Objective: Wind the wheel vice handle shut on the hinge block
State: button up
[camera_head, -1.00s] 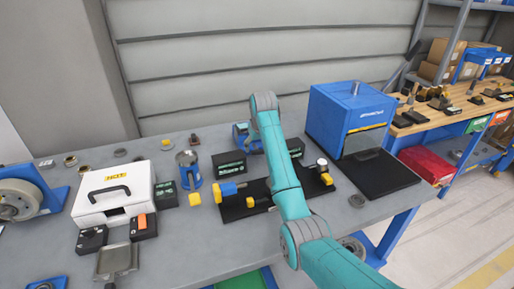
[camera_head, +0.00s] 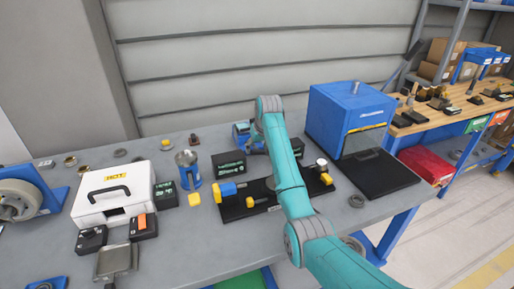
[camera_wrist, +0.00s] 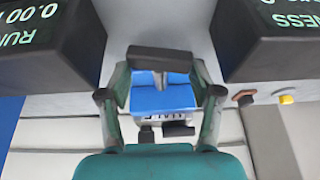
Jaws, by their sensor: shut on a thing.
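The blue wheel vice (camera_head: 241,135) stands at the back of the bench, partly behind my arm in the head view. In the wrist view its blue body (camera_wrist: 163,98) shows between my fingers, with ridged grey jaws beyond it. A dark bar, seemingly the vice handle (camera_wrist: 163,58), spans the space between the fingertips. My gripper (camera_wrist: 161,78) is shut on this bar. Small dark pieces (camera_wrist: 178,130) show by the jaws; I cannot tell whether one is the hinge block.
Black display boxes (camera_wrist: 45,45) (camera_wrist: 275,40) stand close on both sides of the gripper. A black tray (camera_head: 235,210) with blue and yellow parts lies in front. A blue machine (camera_head: 350,115) stands to the right, a white case (camera_head: 110,195) to the left.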

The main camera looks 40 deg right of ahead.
jog(key=shift+d+t+y, duration=0.15)
jog(key=shift+t+y, duration=0.15)
jog(key=shift+y, duration=0.6)
jog(key=o, duration=0.9)
jog(key=shift+c, duration=0.2)
jog(key=v, duration=1.2)
